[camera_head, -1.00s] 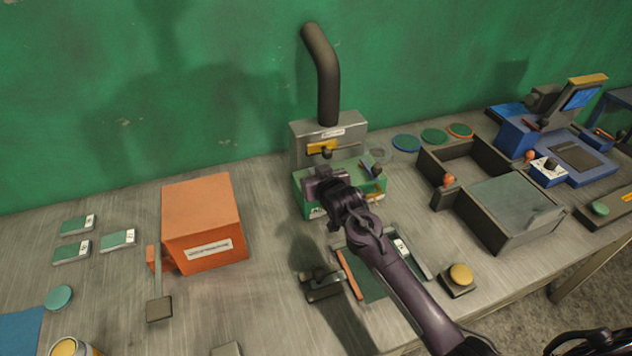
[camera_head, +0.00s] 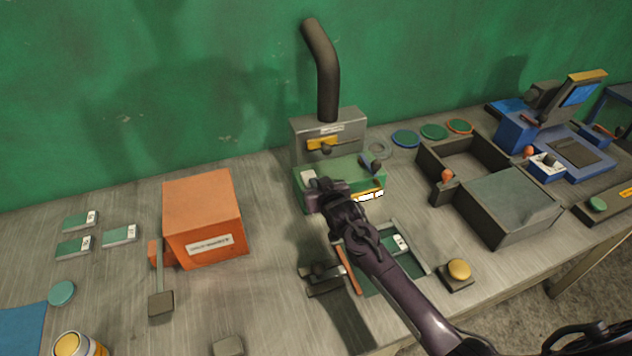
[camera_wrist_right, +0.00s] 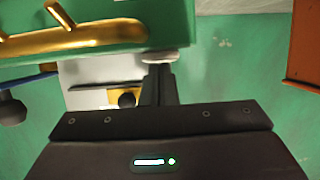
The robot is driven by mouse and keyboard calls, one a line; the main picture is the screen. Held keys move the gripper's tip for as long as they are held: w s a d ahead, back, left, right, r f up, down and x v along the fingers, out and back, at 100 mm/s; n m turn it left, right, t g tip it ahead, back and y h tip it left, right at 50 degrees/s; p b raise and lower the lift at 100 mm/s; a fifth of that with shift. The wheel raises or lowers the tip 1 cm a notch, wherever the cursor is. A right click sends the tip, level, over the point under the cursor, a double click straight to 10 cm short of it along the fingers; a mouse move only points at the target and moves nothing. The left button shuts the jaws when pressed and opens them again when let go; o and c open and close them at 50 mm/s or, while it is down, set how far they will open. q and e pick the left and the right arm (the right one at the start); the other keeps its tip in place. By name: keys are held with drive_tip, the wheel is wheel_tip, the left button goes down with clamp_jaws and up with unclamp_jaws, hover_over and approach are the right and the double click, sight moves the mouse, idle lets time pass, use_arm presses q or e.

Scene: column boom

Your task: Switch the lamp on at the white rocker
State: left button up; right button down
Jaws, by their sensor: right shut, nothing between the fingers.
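The green box (camera_head: 340,174) stands at the foot of the grey panel. A white rocker (camera_head: 308,175) sits at its left end; it also shows at the fingertips in the wrist view (camera_wrist_right: 165,57). A lamp strip (camera_head: 369,195) on the box's front edge shows bright, yellow-white; in the wrist view a gold strip (camera_wrist_right: 80,42) shows. My right gripper (camera_head: 316,186) is shut and empty, close to the rocker; its fingertips (camera_wrist_right: 160,70) appear at or just beside it, contact unclear. My left gripper is not in view.
An orange box (camera_head: 205,215) with a lever stands left. A grey panel (camera_head: 345,130) with a bent pipe (camera_head: 325,75) stands behind. A dark open tray (camera_head: 465,155) lies right. A yellow button (camera_head: 459,270) and a small clamp (camera_head: 322,280) are in front.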

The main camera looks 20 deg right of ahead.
use_arm(q)
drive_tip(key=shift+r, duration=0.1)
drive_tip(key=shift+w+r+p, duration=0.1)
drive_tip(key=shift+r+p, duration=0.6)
drive_tip(key=shift+p, duration=0.1)
use_arm(e)
drive_tip(key=shift+r, duration=0.75)
